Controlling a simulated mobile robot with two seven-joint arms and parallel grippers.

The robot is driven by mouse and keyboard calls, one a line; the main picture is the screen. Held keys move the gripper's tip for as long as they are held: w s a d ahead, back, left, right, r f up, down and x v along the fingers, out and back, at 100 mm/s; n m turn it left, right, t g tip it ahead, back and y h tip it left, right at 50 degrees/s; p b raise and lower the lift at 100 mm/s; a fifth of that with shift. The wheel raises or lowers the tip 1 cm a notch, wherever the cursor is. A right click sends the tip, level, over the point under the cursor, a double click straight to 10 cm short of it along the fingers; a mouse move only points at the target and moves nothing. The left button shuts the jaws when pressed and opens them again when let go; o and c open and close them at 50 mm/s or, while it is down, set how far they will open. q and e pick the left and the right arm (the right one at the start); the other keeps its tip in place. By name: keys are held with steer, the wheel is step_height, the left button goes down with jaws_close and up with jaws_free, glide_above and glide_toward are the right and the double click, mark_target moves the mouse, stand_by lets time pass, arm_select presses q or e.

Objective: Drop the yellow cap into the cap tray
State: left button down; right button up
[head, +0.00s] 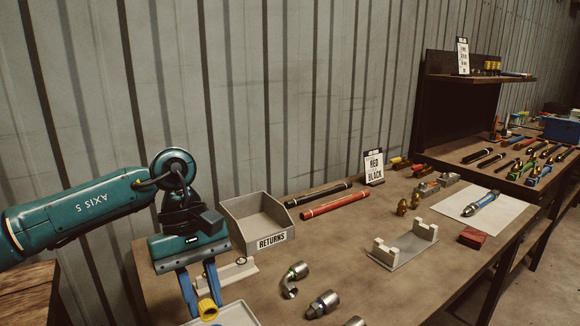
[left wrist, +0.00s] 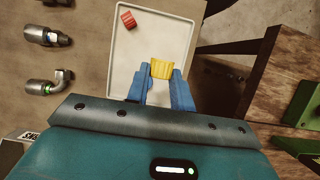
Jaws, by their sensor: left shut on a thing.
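My left gripper (head: 205,308) is shut on the yellow cap (head: 208,309), which sits between its blue fingertips. In the left wrist view the gripper (left wrist: 162,78) holds the yellow cap (left wrist: 161,69) over a pale shallow tray (left wrist: 125,55), apparently the cap tray. A red cap (left wrist: 128,19) lies in that tray near its far left corner. In the head view only a part of the tray (head: 243,311) shows at the bottom edge. The height of the cap above the tray is hard to tell. My right gripper is not in view.
A grey bin labelled RETURNS (head: 270,241) stands behind and right of the gripper. Metal hose fittings (head: 323,304) lie right of the tray. A black hose and a red hose (head: 335,205) lie farther back. A bracketed stand (head: 403,247) is at centre right.

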mark_target(206, 318)
arm_select(q)
steer(key=shift+s+f, duration=0.15)
steer(key=shift+f, duration=0.35)
step_height(206, 318, down, 4)
steer(key=shift+r+b, duration=0.1)
steer(key=shift+b, duration=1.15)
steer(key=shift+f, duration=0.4)
steer(key=c, duration=1.6)
jaws_free()
steer(key=shift+c, duration=0.2)
steer(key=o, duration=0.4)
steer(key=shift+o, duration=0.6)
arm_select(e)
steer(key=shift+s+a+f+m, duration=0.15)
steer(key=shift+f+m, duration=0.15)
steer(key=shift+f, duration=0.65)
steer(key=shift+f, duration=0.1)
arm_select(q)
steer(key=v, duration=1.3)
